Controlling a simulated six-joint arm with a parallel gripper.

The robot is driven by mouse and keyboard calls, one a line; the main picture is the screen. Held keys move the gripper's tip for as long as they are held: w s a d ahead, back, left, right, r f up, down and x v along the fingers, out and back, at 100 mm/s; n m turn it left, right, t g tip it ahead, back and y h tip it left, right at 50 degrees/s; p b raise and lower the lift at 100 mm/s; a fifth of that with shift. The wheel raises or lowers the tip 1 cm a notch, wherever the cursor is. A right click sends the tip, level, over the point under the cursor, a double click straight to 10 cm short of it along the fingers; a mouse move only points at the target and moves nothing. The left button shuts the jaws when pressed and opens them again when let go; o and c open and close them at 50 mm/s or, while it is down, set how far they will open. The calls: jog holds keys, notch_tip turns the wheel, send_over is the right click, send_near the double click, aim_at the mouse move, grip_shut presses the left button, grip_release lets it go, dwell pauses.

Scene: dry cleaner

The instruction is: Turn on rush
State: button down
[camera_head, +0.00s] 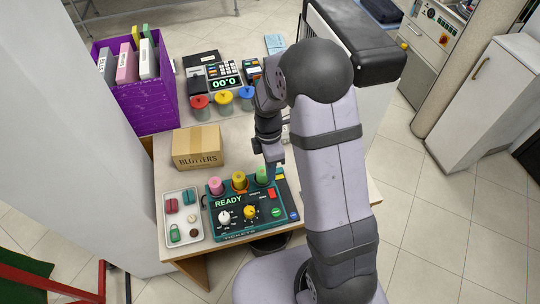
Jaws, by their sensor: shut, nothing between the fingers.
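A dark teal control panel (228,214) lies on the table and reads "READY". A red switch (272,194) sits on its right part; small labels near it are too small to read, so I cannot tell which control is rush. A white knob (225,217) and a yellow knob (250,212) are on its front part, with a green button (278,212) and a blue button (294,215) at the right. My gripper (271,178) is shut and empty, pointing down over the panel's back right, just behind the red switch. I cannot tell whether it touches anything.
Behind stand a cardboard box (197,147), lidded jars (223,101) and a purple bin (150,101).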

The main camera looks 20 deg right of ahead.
notch_tip(320, 180, up, 6)
jog(key=b, duration=0.1)
send_over(273, 196)
jog(key=w, duration=0.4)
jog(key=shift+s+r, duration=0.15)
jog(key=shift+s, duration=0.05)
jog(key=shift+s+b, duration=0.1)
jog(key=shift+b, duration=0.8)
jog(key=s+b, duration=0.1)
jog(key=b, duration=0.2)
jog(key=shift+s+r, duration=0.15)
jog(key=shift+s, duration=0.05)
jog(key=f+p, duration=0.1)
jog(key=f, duration=0.3)
jog(key=s+f+p, duration=0.1)
jog(key=f, duration=0.9)
jog(key=shift+s+p, duration=0.35)
jog(key=shift+p, duration=0.05)
